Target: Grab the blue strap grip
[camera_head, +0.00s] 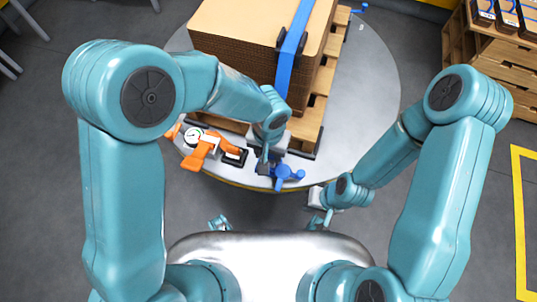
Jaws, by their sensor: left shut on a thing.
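The blue strap grip (290,173) is a small blue handle at the near rim of the round platform, just below the pallet. My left gripper (265,165) reaches down at its left side and is shut on it; the contact is partly hidden by the gripper and wrist. A blue strap (287,62) runs over the cardboard stack (235,35) down toward my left wrist. My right gripper (324,218) hangs in front of the platform rim, to the right of and below the grip. Its fingers are too small to read.
The stack stands on a wooden pallet (310,125) on a round grey platform (368,75). An orange tool with a gauge (203,148) lies left of my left gripper. Another blue handle (358,8) is at the far right. Open floor lies right, before stacked pallets (490,60).

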